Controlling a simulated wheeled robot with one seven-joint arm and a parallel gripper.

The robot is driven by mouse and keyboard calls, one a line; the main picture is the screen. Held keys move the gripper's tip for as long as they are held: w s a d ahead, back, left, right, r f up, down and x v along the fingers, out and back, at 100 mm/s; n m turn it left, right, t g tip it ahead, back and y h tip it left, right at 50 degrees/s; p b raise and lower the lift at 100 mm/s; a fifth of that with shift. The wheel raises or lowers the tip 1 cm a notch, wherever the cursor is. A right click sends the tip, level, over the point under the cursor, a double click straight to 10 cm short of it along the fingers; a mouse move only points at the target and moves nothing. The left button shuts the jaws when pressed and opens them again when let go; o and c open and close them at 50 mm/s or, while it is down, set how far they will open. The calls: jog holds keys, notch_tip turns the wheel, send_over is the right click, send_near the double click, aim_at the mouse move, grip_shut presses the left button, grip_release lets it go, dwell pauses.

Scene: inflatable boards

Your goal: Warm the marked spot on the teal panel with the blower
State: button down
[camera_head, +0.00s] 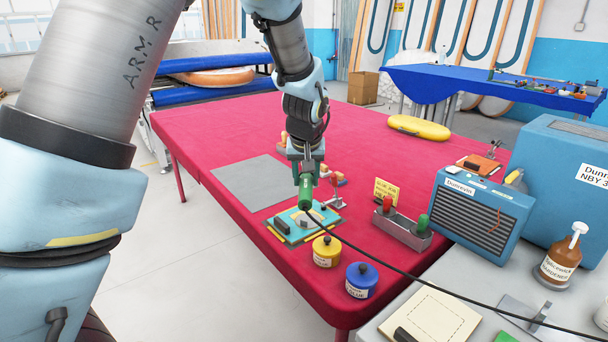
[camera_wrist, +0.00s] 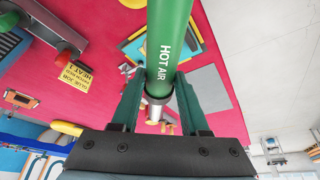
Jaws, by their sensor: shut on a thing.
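In the wrist view, "HOT AIR" shows on the blower's green body (camera_wrist: 168,42), and a metal nozzle (camera_wrist: 154,112) sits between the fingers of my gripper (camera_wrist: 157,103). A black cord runs from the blower to the lower right. The teal panel (camera_head: 278,223) lies below the blower, with a pale patch and small grey pieces on it. The blower hides part of it, and the marked spot cannot be made out clearly.
A grey mat (camera_head: 247,182) lies left of the panel. A yellow pot (camera_head: 326,252) and a blue pot (camera_head: 361,281) stand in front. A metal holder (camera_head: 401,234) with red and green handles and a yellow card (camera_head: 386,191) stand right.

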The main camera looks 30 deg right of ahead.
notch_tip(320, 180, down, 8)
jog(key=b, duration=0.4)
jog(key=shift+b, duration=0.3)
dwell(3.2)
notch_tip(320, 180, up, 12)
jog(key=p, duration=0.7)
jog(key=shift+f+p, duration=0.1)
jog(key=shift+p, duration=0.3)
